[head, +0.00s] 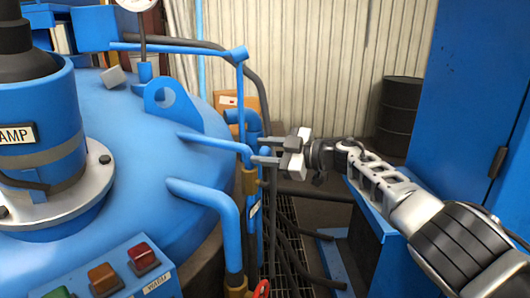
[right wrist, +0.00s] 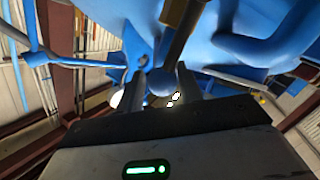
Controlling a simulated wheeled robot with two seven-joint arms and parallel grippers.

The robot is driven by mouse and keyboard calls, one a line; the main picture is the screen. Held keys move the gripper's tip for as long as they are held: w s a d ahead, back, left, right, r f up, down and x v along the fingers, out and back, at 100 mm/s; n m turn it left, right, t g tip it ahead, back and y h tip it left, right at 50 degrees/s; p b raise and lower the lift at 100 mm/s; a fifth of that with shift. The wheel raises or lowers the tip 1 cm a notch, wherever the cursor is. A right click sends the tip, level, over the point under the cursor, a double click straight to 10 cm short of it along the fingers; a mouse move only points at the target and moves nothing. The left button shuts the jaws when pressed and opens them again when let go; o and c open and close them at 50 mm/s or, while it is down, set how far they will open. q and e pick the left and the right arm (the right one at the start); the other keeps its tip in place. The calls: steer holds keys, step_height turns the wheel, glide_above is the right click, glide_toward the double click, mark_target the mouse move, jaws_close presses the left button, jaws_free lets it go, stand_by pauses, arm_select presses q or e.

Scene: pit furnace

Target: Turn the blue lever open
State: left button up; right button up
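The blue lever (head: 265,151) shows as a small blue rounded end beside the brass-fitted pipes at the furnace's right side. In the right wrist view its round blue end (right wrist: 160,82) sits between my two fingers, with the dark stem behind it. My right gripper (head: 262,150) reaches in from the right, its fingers pointing left, one above and one below the lever end. In the right wrist view my right gripper (right wrist: 161,88) is open, with a gap seeming to show on each side of the knob. Whether either finger touches is hard to tell. My left gripper is out of view.
The blue furnace (head: 120,120) with its bent pipes fills the left. A button box (head: 105,275) stands in front and a red handle (head: 262,288) sits low. Hoses run behind my gripper. A blue cabinet (head: 470,100) and black drum (head: 399,110) stand right.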

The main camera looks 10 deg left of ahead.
steer(key=shift+s+d+r+p, duration=0.15)
steer(key=shift+d+p, duration=0.2)
steer(key=shift+p, duration=0.2)
steer(key=shift+s+d+r+p, duration=0.1)
steer(key=shift+d+p, duration=0.2)
steer(key=shift+p, duration=0.25)
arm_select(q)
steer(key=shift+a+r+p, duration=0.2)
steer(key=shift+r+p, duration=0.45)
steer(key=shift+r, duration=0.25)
arm_select(e)
steer(key=v, duration=1.4)
steer(key=shift+d+f, duration=0.25)
steer(key=shift+d, duration=0.05)
steer(key=shift+s, duration=0.15)
steer(key=shift+f, duration=0.1)
